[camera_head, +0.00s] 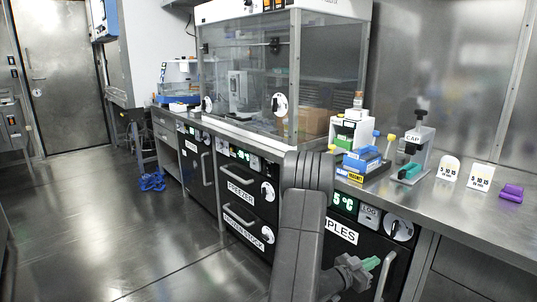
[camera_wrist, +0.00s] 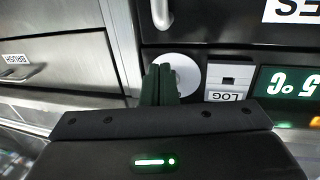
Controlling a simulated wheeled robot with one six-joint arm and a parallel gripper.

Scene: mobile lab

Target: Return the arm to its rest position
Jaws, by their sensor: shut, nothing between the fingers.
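My arm, dark grey, rises in the lower middle of the head view and bends over in front of the cabinets. My gripper (camera_head: 374,264), with green fingers, is low at the right of the arm, in front of the black samples cabinet (camera_head: 345,262). In the wrist view the fingers of my gripper (camera_wrist: 159,84) are together with nothing between them. They overlap a round white dial (camera_wrist: 186,70) on the cabinet front. I cannot tell how far they are from it.
The steel worktop (camera_head: 450,220) runs along the right with a capping device (camera_head: 412,160), a blue rack (camera_head: 362,162) and a purple item (camera_head: 511,192). A glass enclosure (camera_head: 255,75) stands behind. Drawer handles (camera_head: 240,190) stick out left of my arm. The floor (camera_head: 110,220) at left is mostly clear.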

